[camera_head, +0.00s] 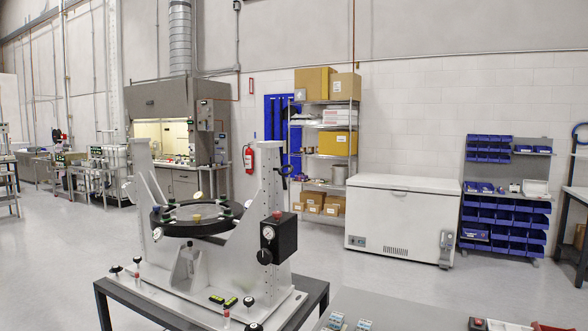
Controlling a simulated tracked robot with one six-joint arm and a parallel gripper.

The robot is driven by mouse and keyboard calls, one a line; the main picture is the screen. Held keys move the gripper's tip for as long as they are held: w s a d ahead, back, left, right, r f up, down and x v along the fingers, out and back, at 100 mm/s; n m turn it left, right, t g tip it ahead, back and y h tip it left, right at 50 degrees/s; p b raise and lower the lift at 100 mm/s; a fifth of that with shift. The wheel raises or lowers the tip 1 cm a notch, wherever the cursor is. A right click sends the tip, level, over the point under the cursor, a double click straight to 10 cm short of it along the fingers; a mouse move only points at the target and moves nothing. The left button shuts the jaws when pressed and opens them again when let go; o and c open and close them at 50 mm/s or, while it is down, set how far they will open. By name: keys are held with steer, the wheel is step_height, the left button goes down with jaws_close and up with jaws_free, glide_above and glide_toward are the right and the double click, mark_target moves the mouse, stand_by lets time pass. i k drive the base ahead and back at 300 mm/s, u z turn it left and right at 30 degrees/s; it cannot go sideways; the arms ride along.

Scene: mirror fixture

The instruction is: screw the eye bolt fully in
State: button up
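The mirror fixture (160,258) stands on a dark-framed table, with two pale uprights holding a dark round ring (196,228) with a glassy disc. My gripper is not in view.
A black box with a gauge and knob (278,238) is on the fixture's right side. Small knobs and yellow-green levels (231,301) sit on its base. The dark table frame (104,306) surrounds it below. A white chest freezer (402,215) and shelving stand behind, with open floor between.

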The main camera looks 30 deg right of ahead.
mark_target(278, 170)
steer(key=z, duration=0.05)
steer(key=i, duration=1.25)
steer(key=u, duration=0.2)
